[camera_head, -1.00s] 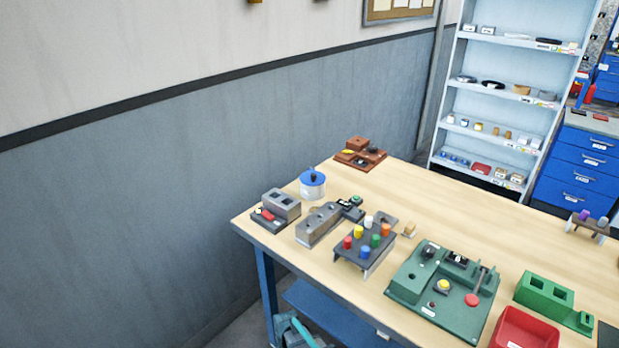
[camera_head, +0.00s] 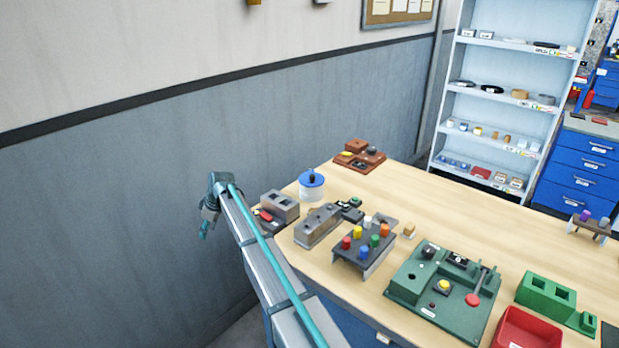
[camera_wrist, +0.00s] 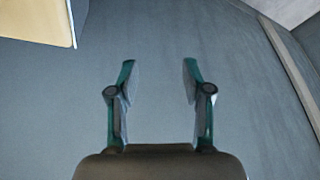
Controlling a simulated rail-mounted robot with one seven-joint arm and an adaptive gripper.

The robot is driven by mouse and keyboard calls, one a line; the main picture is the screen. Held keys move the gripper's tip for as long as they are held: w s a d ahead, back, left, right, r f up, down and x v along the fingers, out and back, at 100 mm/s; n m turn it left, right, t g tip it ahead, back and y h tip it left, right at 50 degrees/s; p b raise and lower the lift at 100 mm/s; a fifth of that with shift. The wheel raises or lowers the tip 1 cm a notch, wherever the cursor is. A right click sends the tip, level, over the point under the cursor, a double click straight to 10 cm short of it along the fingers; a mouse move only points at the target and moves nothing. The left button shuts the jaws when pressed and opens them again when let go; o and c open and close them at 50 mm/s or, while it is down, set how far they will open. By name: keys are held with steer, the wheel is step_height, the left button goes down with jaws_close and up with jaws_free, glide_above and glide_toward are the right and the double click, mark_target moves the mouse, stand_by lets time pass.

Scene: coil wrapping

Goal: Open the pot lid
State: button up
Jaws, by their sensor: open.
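The pot (camera_head: 312,192) is a small white cylinder near the table's far left edge. Its blue lid (camera_head: 311,179) with a dark knob sits on top. My gripper (camera_head: 205,232) hangs beyond the table's left end, to the left of the pot and clear of it. In the wrist view my gripper (camera_wrist: 158,75) has its two teal fingers spread apart with nothing between them. The pot does not show in the wrist view.
A grey block with two openings (camera_head: 280,203) stands between my arm and the pot. A brown fixture (camera_head: 358,157) lies behind the pot. A grey block (camera_head: 318,226), a peg stand (camera_head: 365,247) and a green fixture (camera_head: 440,290) lie nearer. The back right tabletop (camera_head: 480,213) is clear.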

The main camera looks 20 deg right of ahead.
mark_target(312, 175)
steer(key=d+r+m, duration=0.1)
steer(key=d+r, duration=0.3)
steer(key=d, duration=0.3)
steer(key=d+r+m+h, duration=0.1)
steer(key=d+r+m, duration=0.1)
steer(key=d+r, duration=0.2)
steer(key=w+d+r+m+t+p, duration=0.1)
steer(key=d+r, duration=0.3)
steer(key=d, duration=0.7)
steer(key=shift+w+r+m+h, duration=0.1)
steer(key=shift+m+h, duration=0.2)
steer(key=shift+m, duration=0.1)
steer(key=s+d+r+m+t+h+p, duration=0.1)
steer(key=s+d+r+m, duration=0.1)
steer(key=d+r, duration=0.5)
steer(key=s+d+r+m+h, duration=0.1)
steer(key=s+d+r+m, duration=0.15)
steer(key=d, duration=0.85)
steer(key=p+x, duration=0.1)
steer(key=x, duration=0.4)
steer(key=p+x, duration=0.2)
steer(key=x, duration=0.3)
steer(key=shift+d+f, duration=0.25)
steer(key=shift+f, duration=0.2)
jaws_close()
